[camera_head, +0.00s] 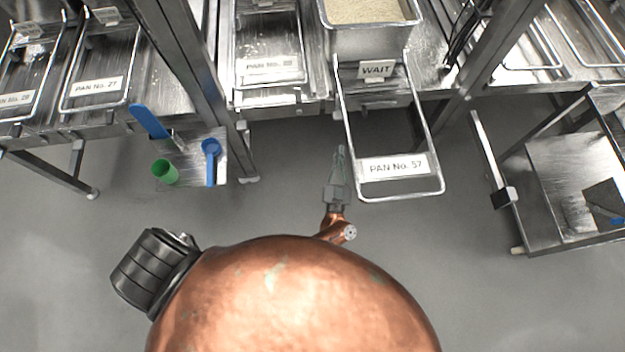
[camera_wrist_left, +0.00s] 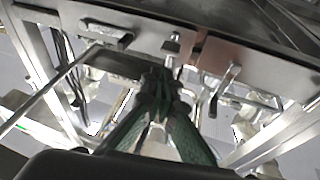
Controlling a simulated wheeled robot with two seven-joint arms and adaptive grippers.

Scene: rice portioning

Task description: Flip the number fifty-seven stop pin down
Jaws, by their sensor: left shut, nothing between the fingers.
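The number fifty-seven station has a wire frame with a label reading PAN No. 57 (camera_head: 393,167), sticking out from the bench front. A WAIT sign (camera_head: 377,70) stands at the bench edge above it. My left gripper (camera_head: 340,150) is shut and empty, just left of the frame and below the bench front. In the left wrist view its green fingers (camera_wrist_left: 158,80) point at the underside of a metal front plate. A small metal lever (camera_wrist_left: 228,82) hangs at that plate, right of the fingertips. I cannot tell for sure whether it is the stop pin. My right gripper is not in view.
A steel pan of rice (camera_head: 365,12) sits behind the WAIT sign. Other pan frames, such as PAN No. 21 (camera_head: 97,87), stand left. A cart (camera_head: 570,165) stands right. Floor between is clear.

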